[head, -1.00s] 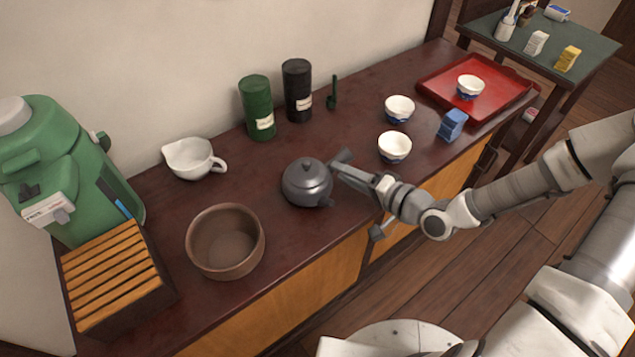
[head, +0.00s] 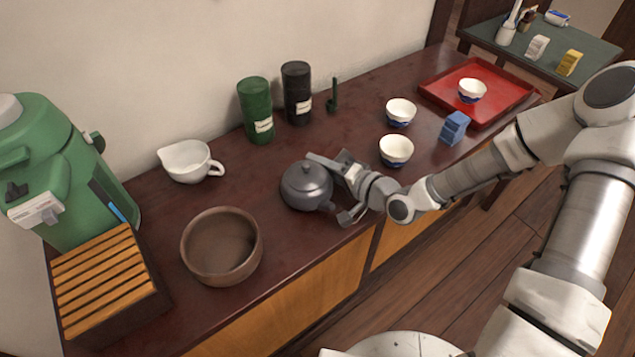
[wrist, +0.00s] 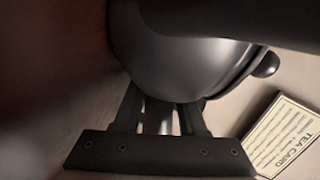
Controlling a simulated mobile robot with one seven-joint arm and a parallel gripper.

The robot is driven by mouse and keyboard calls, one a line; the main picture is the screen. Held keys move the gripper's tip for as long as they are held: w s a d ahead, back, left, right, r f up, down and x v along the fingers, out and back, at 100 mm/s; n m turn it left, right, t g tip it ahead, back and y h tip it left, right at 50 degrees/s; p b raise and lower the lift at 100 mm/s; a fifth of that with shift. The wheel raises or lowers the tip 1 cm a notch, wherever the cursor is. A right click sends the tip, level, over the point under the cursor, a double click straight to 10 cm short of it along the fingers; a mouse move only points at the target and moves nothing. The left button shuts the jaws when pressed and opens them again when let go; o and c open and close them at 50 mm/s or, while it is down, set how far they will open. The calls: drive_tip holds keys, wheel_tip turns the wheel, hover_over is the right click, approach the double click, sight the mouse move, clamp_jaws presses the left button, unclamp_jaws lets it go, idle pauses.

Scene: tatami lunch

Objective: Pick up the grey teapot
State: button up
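The grey teapot (head: 305,187) stands upright on the dark red-brown counter, its lid on. My gripper (head: 338,190) is at the teapot's right side, its two fingers spread apart. In the wrist view the teapot's rounded grey body (wrist: 180,65) fills the upper middle. A narrow dark part that looks like its handle (wrist: 159,117) lies between my fingers, with gaps visible on both sides. The fingers do not appear to press on it.
A brown bowl (head: 222,263) stands left of the teapot, a white pouring jug (head: 187,162) behind left. Green (head: 256,112) and black (head: 297,95) canisters stand behind. White cups (head: 396,151) and a blue object (head: 454,128) are right. A tea card (wrist: 284,137) shows in the wrist view.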

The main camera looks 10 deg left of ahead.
clamp_jaws()
idle(1.3)
